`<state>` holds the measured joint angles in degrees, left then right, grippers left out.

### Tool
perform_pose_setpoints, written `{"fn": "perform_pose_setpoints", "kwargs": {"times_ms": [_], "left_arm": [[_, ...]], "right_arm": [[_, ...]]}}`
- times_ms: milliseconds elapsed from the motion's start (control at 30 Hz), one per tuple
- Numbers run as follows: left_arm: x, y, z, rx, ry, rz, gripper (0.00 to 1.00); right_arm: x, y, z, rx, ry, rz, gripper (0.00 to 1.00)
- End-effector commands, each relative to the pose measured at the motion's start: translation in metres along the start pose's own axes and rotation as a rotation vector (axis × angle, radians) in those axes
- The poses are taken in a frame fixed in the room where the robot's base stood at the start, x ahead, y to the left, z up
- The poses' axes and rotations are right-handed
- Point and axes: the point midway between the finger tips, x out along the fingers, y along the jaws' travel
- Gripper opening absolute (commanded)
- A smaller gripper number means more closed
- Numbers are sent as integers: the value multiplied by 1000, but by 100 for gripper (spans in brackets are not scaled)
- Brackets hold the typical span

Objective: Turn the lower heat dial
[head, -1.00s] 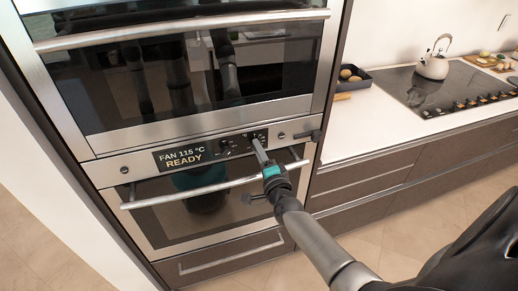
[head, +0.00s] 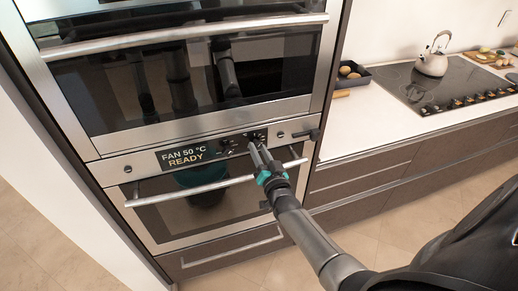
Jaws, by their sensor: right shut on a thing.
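The lower oven's control panel (head: 140,167) has a black display (head: 187,156) that reads "FAN 50 °C READY". Small dark dials (head: 228,146) show right of the display. My right gripper (head: 256,146) reaches up to the right part of this panel. Its fingers are shut on the lower heat dial, which they mostly hide. My left gripper is not in view.
The lower oven's bar handle (head: 165,196) runs across just below the panel, close under my right gripper. The upper oven (head: 150,127) is above. At right, a white counter (head: 358,125) holds a dark tray (head: 352,74), a kettle (head: 433,64) and a black cooktop (head: 455,85).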

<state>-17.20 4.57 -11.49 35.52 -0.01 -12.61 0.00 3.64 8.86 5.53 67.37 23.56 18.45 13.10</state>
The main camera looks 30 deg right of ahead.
Motion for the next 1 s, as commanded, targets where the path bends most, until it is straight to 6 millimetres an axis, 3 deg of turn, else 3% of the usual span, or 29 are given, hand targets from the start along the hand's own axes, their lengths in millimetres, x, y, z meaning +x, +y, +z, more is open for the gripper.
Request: {"fn": "perform_pose_setpoints", "kwargs": {"times_ms": [500, 1000], "left_arm": [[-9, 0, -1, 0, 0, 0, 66], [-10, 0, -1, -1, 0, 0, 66]], "right_arm": [[0, 1, 0, -458, -2, 1, 0], [0, 1, 0, -671, -1, 0, 0]]}}
